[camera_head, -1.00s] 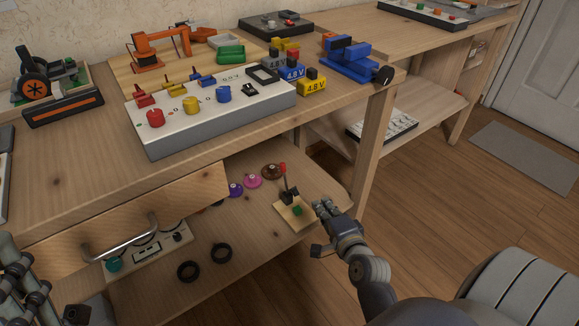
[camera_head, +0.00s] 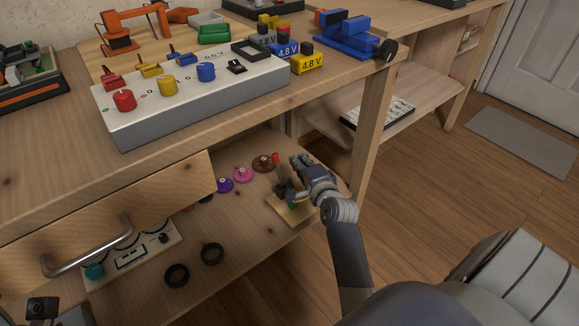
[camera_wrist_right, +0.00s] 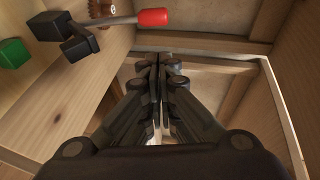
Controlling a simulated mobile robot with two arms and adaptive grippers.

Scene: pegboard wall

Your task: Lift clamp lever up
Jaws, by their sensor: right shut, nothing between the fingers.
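The clamp (camera_head: 283,186) stands on a small wooden board (camera_head: 290,214) on the lower shelf. Its lever has a red tip (camera_head: 275,158) and looks raised and a little tilted in the head view. In the right wrist view the red grip (camera_wrist_right: 152,17) on a metal rod leads to the clamp's black body (camera_wrist_right: 78,38). A green part (camera_wrist_right: 13,53) is at the left. My right gripper (camera_head: 299,161) is shut and empty, just right of the lever. In its wrist view, the fingertips (camera_wrist_right: 157,62) are below the red grip with a visible gap.
Brown, pink and purple discs (camera_head: 243,174) lie behind and left of the clamp. Two black rings (camera_head: 212,254) lie nearer. The table leg (camera_head: 374,130) rises behind my right gripper, and the tabletop overhangs the shelf. An open drawer (camera_head: 120,215) is at the left.

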